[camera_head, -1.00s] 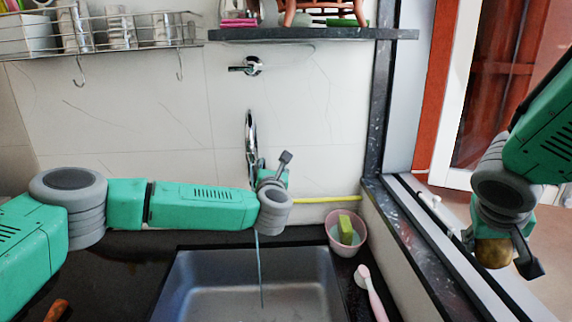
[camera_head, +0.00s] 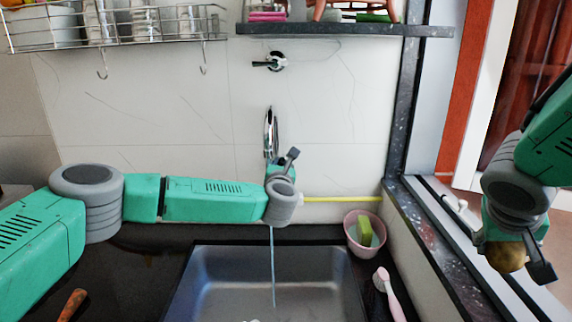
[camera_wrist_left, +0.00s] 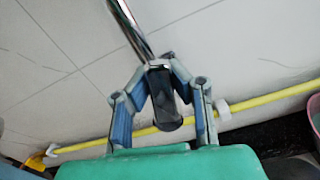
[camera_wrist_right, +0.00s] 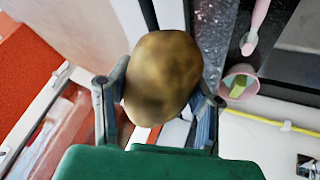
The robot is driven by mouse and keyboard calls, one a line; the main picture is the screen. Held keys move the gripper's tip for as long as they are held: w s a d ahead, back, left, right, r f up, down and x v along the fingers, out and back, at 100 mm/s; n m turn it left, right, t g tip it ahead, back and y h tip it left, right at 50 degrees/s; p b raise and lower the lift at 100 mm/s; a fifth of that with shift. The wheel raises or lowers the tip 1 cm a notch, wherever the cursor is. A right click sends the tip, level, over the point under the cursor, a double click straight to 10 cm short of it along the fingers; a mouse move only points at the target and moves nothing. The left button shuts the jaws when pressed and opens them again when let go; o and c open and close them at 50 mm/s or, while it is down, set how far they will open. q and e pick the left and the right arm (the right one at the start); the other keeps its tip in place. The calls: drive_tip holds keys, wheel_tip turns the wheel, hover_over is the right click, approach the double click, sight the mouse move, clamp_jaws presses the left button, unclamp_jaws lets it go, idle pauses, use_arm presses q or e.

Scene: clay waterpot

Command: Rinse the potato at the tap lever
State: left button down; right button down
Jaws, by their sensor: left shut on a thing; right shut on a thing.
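My left gripper (camera_wrist_left: 163,92) is shut on the tap lever (camera_wrist_left: 164,85), a dark block on a chrome stem in the left wrist view. In the head view the chrome tap (camera_head: 270,135) stands behind the left wrist, and a thin stream of water (camera_head: 273,265) falls toward the sink (camera_head: 215,268). My right gripper (camera_wrist_right: 160,95) is shut on the brown potato (camera_wrist_right: 162,75). It holds the potato (camera_head: 506,257) in the air at the far right, by the window frame and away from the water.
A pink bowl (camera_head: 352,243) with a green-yellow sponge (camera_head: 365,231) stands right of the sink. A pink-handled brush (camera_head: 390,295) lies in front of it. A dark shelf (camera_head: 340,30) and a wire rack (camera_head: 120,38) hang above. The window frame (camera_head: 440,225) stands between potato and sink.

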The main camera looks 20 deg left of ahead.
use_arm(q)
drive_tip(key=shift+a+m+b, duration=0.2)
drive_tip(key=shift+m+b, duration=0.2)
drive_tip(key=shift+b, duration=0.2)
drive_tip(key=shift+s, duration=0.1)
drive_tip(key=shift+d, duration=0.95)
drive_tip(key=shift+a, duration=0.15)
drive_tip(key=c, duration=1.4)
unclamp_jaws()
drive_tip(key=shift+s+a, duration=0.1)
drive_tip(key=shift+a, duration=0.05)
drive_tip(key=shift+s+a+r, duration=0.2)
drive_tip(key=shift+s+r, duration=0.15)
drive_tip(key=shift+w+d+f, duration=0.1)
drive_tip(key=shift+w+f, duration=0.1)
drive_tip(key=shift+d+f, duration=0.1)
drive_tip(key=shift+d, duration=0.05)
drive_tip(key=v, duration=1.2)
drive_tip(key=shift+a+r, duration=0.2)
drive_tip(key=shift+r, duration=0.05)
drive_tip(key=shift+s, duration=0.1)
